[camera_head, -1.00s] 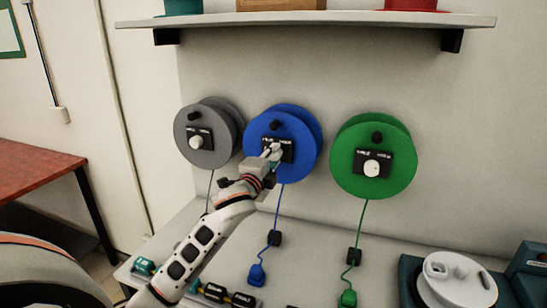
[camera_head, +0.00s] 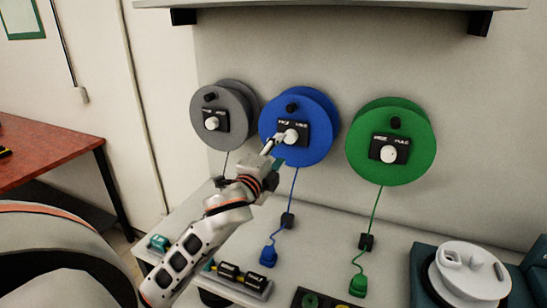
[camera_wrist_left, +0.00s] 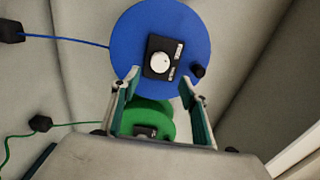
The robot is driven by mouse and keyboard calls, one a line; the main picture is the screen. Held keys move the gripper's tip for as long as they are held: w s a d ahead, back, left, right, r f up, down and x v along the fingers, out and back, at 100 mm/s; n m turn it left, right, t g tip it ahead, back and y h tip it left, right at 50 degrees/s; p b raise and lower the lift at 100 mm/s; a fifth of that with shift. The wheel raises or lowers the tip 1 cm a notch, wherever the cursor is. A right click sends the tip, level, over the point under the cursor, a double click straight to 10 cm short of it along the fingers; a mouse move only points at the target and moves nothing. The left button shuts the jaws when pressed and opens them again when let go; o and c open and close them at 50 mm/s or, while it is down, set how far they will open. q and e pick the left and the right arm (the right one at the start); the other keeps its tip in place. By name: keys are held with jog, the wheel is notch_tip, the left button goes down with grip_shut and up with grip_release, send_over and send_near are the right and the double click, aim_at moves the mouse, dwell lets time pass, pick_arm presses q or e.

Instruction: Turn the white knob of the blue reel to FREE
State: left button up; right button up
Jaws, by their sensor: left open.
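The blue reel (camera_head: 320,115) is fixed to the wall between the grey and green reels. Its white knob (camera_head: 291,136) sits on a small black plate with two pale labels, too small to read surely. In the left wrist view the blue reel (camera_wrist_left: 135,35) and its round white knob (camera_wrist_left: 160,63) show fully. My left gripper (camera_head: 274,146) is just below and left of the knob. In the wrist view my left gripper (camera_wrist_left: 164,82) is open, fingers apart, nothing between them; the knob appears beyond the fingertips. Knob setting cannot be told. My right gripper is not in view.
The grey reel (camera_head: 218,103) is at left and the green reel (camera_head: 415,125) at right, each with a similar knob. Cords hang toward the counter (camera_head: 325,255), which holds a white device (camera_head: 470,272) at right. A shelf (camera_head: 340,3) runs above.

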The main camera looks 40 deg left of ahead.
pick_arm(q)
jog(key=shift+v, duration=1.65)
